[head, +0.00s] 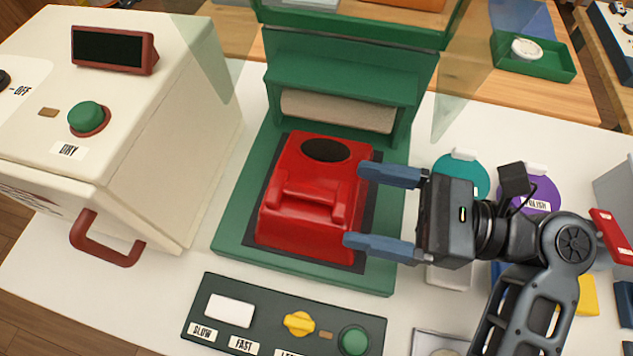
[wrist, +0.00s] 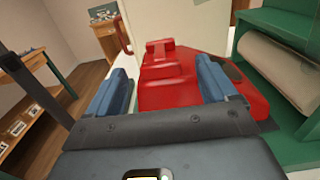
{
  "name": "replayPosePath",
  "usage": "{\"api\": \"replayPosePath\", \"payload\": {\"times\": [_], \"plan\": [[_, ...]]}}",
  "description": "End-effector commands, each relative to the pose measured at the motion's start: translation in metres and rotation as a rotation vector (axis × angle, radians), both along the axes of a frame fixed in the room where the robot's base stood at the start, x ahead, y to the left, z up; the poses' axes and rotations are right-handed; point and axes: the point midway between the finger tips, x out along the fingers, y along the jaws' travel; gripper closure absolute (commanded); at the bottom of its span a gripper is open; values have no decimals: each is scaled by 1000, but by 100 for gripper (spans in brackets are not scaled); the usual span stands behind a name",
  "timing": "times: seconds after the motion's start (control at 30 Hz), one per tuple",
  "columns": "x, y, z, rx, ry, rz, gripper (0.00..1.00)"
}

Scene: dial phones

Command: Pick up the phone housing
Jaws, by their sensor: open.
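The red phone housing (head: 300,215) sits on a dark pad on the green machine's base (head: 233,225). It has a dark oval on top near the back and a raised cradle in its middle. My gripper (head: 362,206) is open, with its blue fingers pointing left at the housing's right side. The fingertips reach its right edge in the head view; I cannot tell whether they touch. In the wrist view the housing (wrist: 170,85) shows between and beyond the open fingers (wrist: 168,85), and the right finger hides part of it.
A cream dryer box (head: 160,130) with a red handle (head: 105,240) stands at left. A control panel (head: 285,318) lies in front. A beige roller (head: 337,110) and green frame stand behind the housing. Teal (head: 462,172) and purple (head: 540,192) round items lie near my arm.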

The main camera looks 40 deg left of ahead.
Motion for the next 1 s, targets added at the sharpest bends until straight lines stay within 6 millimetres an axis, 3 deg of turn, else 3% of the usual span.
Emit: {"api": "replayPosePath", "payload": {"times": [0.3, 0.63, 1.0], "plan": [[-24, 39, 1, 1, -1, 3, 15], [-27, 43, 0, 1, -1, 1, 16], [-26, 43, 0, 0, 0, 1, 51]]}}
